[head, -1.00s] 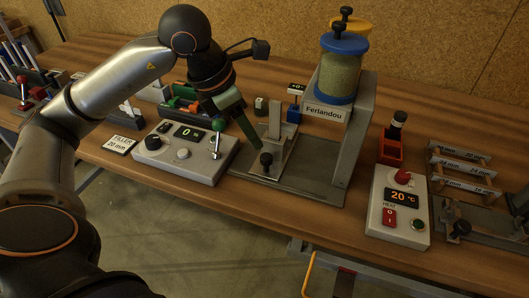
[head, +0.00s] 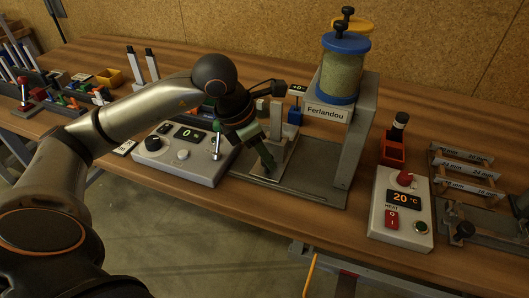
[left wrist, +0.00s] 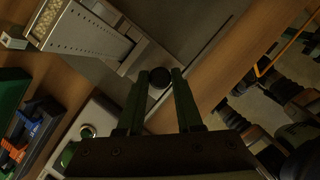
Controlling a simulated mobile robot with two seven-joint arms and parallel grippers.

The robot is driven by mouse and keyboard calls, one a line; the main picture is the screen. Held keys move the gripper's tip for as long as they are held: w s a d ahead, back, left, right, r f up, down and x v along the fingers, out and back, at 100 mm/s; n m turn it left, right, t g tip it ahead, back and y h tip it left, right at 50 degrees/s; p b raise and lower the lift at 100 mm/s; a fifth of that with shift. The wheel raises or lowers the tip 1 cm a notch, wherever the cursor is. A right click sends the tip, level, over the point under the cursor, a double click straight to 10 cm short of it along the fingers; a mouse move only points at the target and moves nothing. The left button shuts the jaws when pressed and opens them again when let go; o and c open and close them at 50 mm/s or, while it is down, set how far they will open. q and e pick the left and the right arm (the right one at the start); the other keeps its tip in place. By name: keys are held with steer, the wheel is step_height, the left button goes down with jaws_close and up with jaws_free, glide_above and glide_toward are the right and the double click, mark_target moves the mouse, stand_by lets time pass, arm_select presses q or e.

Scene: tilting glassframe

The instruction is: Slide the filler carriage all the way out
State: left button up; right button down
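The filler carriage (head: 287,147) is a light metal plate with an upright piece, on the dark base of the filler stand (head: 310,190). Its black knob (left wrist: 160,77) shows in the left wrist view between the two green fingertips. My left gripper (head: 268,163) is down at the carriage's front end and hides the knob in the head view. The fingers stand apart on either side of the knob; no clear squeeze on it shows. My right gripper is in neither view.
The hopper (head: 342,70) with yellow-green filling stands above the carriage on a grey upright marked Ferlandou. A control box (head: 180,157) reading 0 is close on the left. A heat box (head: 402,205) reading 20 °C stands on the right. The table's front edge is near.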

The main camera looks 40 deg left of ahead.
arm_select(q)
jaws_close()
stand_by(1.1)
